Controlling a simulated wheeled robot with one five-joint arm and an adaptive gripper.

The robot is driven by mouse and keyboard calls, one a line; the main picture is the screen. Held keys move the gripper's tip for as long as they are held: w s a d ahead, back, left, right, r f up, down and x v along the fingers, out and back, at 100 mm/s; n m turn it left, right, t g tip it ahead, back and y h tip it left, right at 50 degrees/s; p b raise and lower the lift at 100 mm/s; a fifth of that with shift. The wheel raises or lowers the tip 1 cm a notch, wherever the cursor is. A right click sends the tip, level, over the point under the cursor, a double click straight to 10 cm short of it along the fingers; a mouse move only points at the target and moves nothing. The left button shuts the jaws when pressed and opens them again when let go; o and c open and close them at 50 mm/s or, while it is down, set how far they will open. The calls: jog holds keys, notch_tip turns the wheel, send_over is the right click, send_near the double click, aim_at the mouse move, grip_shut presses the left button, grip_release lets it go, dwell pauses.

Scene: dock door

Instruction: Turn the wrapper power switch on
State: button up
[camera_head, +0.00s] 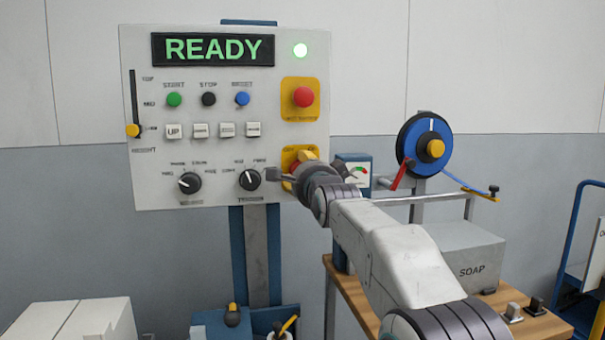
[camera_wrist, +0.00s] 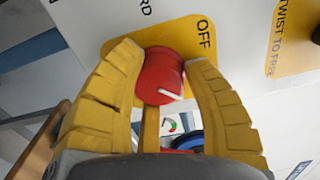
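The wrapper power switch appears to be a red rotary knob (camera_wrist: 160,75) on a yellow plate (camera_wrist: 193,22) marked OFF in the wrist view. A short white line shows on the knob and slants toward the lower right in that view. My gripper (camera_wrist: 163,68) has its two yellow fingers on either side of the knob, with the tips against it. In the head view, my gripper (camera_head: 294,172) is at the lower right of the white panel (camera_head: 225,150), over the lower yellow plate (camera_head: 310,151) and hiding most of the knob.
A red emergency button (camera_head: 304,97) sits just above on its own yellow plate. Two black dials (camera_head: 249,180) are left of my gripper. A gauge (camera_head: 357,172) and a blue reel (camera_head: 413,143) stand to the right.

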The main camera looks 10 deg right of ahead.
jog(key=o, duration=0.5)
jog(key=shift+f, duration=0.1)
jog(key=shift+s, duration=6)
